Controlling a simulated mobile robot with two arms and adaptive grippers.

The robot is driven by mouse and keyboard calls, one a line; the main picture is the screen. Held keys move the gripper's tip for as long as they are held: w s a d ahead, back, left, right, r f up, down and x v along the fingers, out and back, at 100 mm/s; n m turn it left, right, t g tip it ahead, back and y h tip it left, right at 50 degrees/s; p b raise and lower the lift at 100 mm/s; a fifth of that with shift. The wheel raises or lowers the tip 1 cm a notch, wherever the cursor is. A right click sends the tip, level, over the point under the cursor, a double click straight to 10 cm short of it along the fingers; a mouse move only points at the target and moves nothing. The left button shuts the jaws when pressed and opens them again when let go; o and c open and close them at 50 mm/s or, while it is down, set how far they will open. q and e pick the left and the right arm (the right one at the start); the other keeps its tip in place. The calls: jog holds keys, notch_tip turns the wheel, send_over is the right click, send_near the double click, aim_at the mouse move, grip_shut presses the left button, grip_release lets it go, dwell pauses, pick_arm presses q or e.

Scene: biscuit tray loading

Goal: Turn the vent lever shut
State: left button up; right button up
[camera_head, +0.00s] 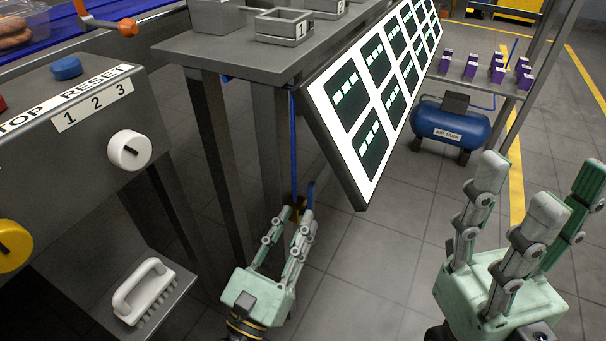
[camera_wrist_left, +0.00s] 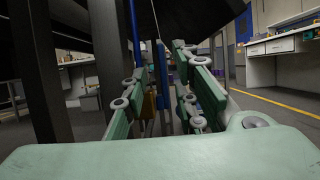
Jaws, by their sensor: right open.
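A blue lever (camera_head: 311,190), which looks like the vent lever, stands up beside a small brass-coloured valve (camera_head: 298,203) at the lower end of a blue pipe (camera_head: 293,140). My left gripper (camera_head: 297,216) is right at the valve, its fingers partly open with a gap between them. The fingertips partly hide the valve and the lever's lower part; I cannot tell whether they touch. In the left wrist view the brass valve (camera_wrist_left: 149,104) shows between the fingers, with the blue pipe (camera_wrist_left: 135,35) behind. My right gripper (camera_head: 535,200) is open and empty at the right.
A tilted panel (camera_head: 345,150) hangs close above my left gripper, beside table legs (camera_head: 222,150). A control box with a white knob (camera_head: 129,150) and a shelf with a white brush (camera_head: 145,290) are at left. A blue air tank (camera_head: 450,125) stands behind. Floor between the grippers is clear.

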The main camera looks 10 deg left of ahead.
aim_at(309, 197)
pick_arm(q)
jog(key=x, duration=0.7)
jog(key=shift+s+d+p, duration=0.1)
jog(key=shift+d+p, duration=0.05)
jog(key=shift+p, duration=0.25)
jog(key=shift+c, duration=0.4)
grip_shut()
